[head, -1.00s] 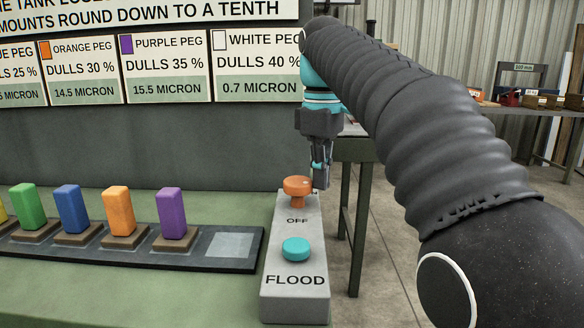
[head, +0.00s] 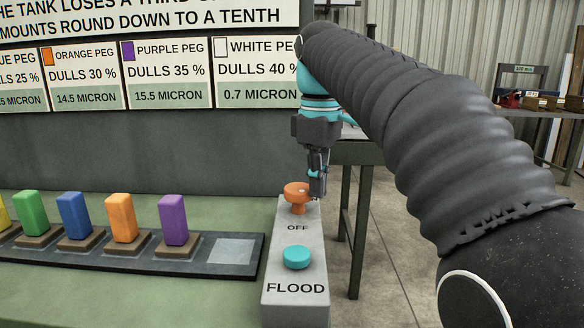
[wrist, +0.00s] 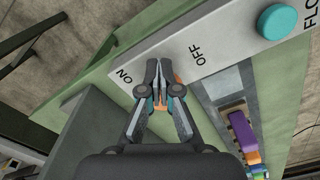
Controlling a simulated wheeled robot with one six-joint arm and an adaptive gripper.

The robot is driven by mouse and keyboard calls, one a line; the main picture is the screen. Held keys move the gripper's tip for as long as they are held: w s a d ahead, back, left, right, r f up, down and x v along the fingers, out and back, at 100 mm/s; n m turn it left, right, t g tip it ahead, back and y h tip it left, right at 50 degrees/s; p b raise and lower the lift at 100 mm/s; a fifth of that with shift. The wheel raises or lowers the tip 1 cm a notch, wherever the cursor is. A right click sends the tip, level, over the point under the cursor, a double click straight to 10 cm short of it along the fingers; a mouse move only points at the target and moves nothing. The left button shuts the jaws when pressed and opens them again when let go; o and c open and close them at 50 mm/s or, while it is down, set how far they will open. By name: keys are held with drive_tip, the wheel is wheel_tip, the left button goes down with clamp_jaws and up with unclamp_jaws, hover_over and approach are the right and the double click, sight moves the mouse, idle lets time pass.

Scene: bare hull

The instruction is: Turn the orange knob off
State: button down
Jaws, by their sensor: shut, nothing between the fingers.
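The orange knob (head: 296,190) stands on a short stem at the far end of a grey control box (head: 296,225), above the word OFF. My gripper (head: 317,192) points down right beside the knob's right side in the head view; its fingers are shut and empty. I cannot tell whether they touch the knob. In the wrist view, the shut fingertips (wrist: 164,64) cover most of the knob, with only small bits of orange (wrist: 179,79) showing. The word ON shows on the left there and OFF on the right.
A teal button (head: 296,257) marked FLOOD sits nearer on the same box. Left of it, a dark rack (head: 190,262) holds several coloured pegs and a pale empty square. A sign board stands behind.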

drive_tip(key=shift+s+a+p, duration=0.6)
drive_tip(key=shift+s+p, duration=0.15)
drive_tip(key=shift+p, duration=0.15)
drive_tip(key=shift+s, duration=0.1)
drive_tip(key=shift+s+d, duration=0.2)
wheel_tip(320, 180, up, 6)
idle(0.8)
drive_tip(key=shift+d, duration=0.1)
drive_tip(key=s+d+f+m+t, duration=0.2)
drive_tip(key=s+d+f+m, duration=0.2)
drive_tip(key=s+f, duration=0.2)
drive_tip(key=s+d+f+m+t, duration=0.1)
drive_tip(key=s+d+f+m, duration=0.2)
drive_tip(key=f, duration=0.8)
drive_tip(key=s+d+f+m+t, duration=0.2)
drive_tip(key=s+d+f+m, duration=0.2)
drive_tip(key=s+f, duration=0.4)
drive_tip(key=shift+s+d+f+m+t, duration=0.25)
drive_tip(key=shift+s+d+m+t, duration=0.1)
drive_tip(key=shift+d, duration=0.1)
